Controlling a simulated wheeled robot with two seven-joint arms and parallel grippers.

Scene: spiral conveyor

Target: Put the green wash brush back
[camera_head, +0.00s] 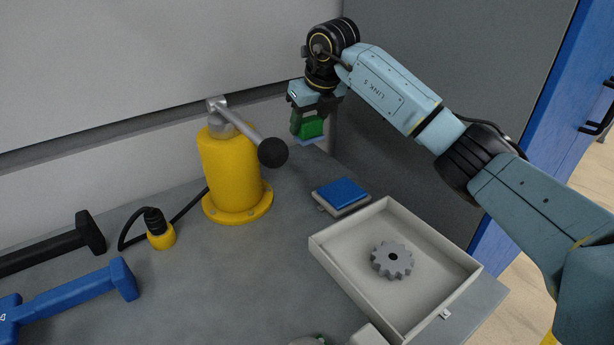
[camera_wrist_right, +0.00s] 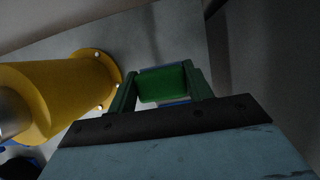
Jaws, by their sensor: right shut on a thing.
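The green wash brush (camera_head: 309,128) is held in my right gripper (camera_head: 308,112), above the back right part of the grey table. In the right wrist view the brush (camera_wrist_right: 163,84) sits between the two green fingers of the gripper (camera_wrist_right: 160,92), which are shut on it. A blue strip shows at the brush's lower edge. In the head view a blue pad (camera_head: 341,192) on a light base lies on the table, below and slightly right of the held brush. My left gripper is not in view.
A yellow cylinder with a grey lever (camera_head: 232,172) stands left of the gripper; it also shows in the wrist view (camera_wrist_right: 62,95). A light tray (camera_head: 335,258) holds a grey gear (camera_head: 392,260). Blue (camera_head: 75,290) and black (camera_head: 50,247) handled tools lie left. A wall rises behind.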

